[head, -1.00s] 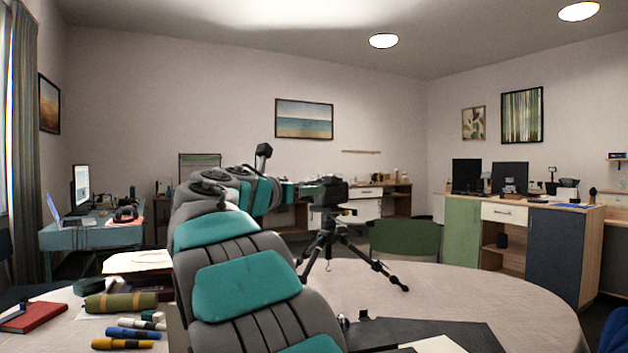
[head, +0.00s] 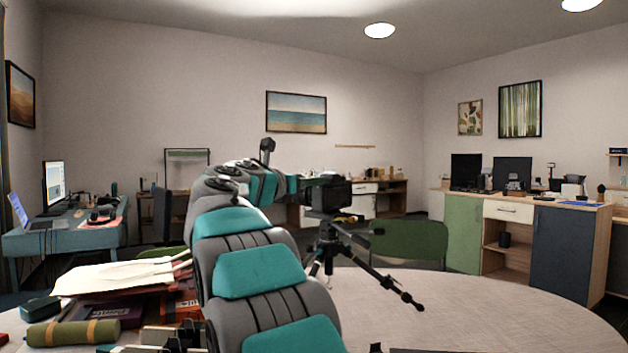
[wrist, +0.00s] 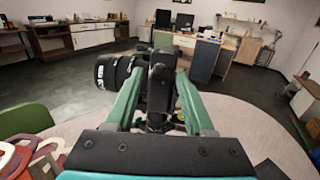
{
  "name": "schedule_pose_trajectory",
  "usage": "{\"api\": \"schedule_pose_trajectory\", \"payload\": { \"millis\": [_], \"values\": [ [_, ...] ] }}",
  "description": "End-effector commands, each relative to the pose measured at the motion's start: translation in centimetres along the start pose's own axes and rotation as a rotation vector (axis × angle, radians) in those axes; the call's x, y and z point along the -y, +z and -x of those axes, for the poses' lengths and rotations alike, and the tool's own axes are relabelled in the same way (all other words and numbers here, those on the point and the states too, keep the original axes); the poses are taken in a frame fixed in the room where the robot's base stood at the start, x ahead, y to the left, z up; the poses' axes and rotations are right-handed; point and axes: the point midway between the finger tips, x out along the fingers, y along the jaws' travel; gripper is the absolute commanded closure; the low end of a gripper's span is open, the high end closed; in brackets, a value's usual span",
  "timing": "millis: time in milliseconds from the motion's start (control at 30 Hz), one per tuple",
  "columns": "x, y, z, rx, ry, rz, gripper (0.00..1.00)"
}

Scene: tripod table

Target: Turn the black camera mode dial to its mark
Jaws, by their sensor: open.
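The black camera (head: 330,195) sits on a black tripod (head: 335,250) that stands on the round table (head: 480,300). In the wrist view the camera body (wrist: 160,90) appears between my fingers, with its ribbed lens (wrist: 110,70) to the left. My gripper (wrist: 161,78) is open, its two green fingers on either side of part of the camera. I cannot tell whether either finger touches it. In the head view my gripper (head: 312,180) is at the camera's left side, partly merged with it. The mode dial and its mark cannot be made out clearly.
A green rolled bundle (head: 72,332), books and papers (head: 120,278) lie at the left of the table. A green chair (head: 408,242) stands behind the tripod. The table's right side is largely clear.

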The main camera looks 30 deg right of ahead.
Motion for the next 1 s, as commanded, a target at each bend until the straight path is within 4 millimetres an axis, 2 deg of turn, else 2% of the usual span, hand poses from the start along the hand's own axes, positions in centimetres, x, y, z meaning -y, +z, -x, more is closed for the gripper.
{"api": "schedule_pose_trajectory", "payload": {
  "millis": [100,233,567,1000],
  "values": [
    [0.1,0.0,-1.6,-0.002,-0.002,-0.002,0.47],
    [0.1,0.0,-2.8,-0.001,-0.002,0.001,0.47],
    [0.1,0.0,-3.2,0.000,-0.002,0.000,0.47],
    [0.1,0.0,-3.2,0.000,-0.001,0.000,0.94]
  ]
}}
